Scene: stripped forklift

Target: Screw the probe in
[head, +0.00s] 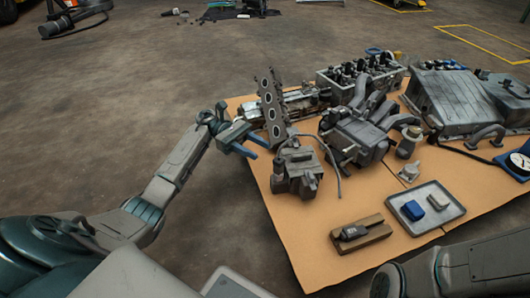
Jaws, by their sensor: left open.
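My left gripper (258,144) is open at the left edge of the tan work mat, just left of a grey metal block. Nothing shows between its fingers. I cannot pick out the probe for certain.
Grey engine parts (362,134) crowd the back of the mat (283,220). An upright plate with holes (272,105) stands close to my left gripper. A tray (440,221) holds a blue block and a pale block. A dial gauge (517,163) is at the right. The mat's front left is clear.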

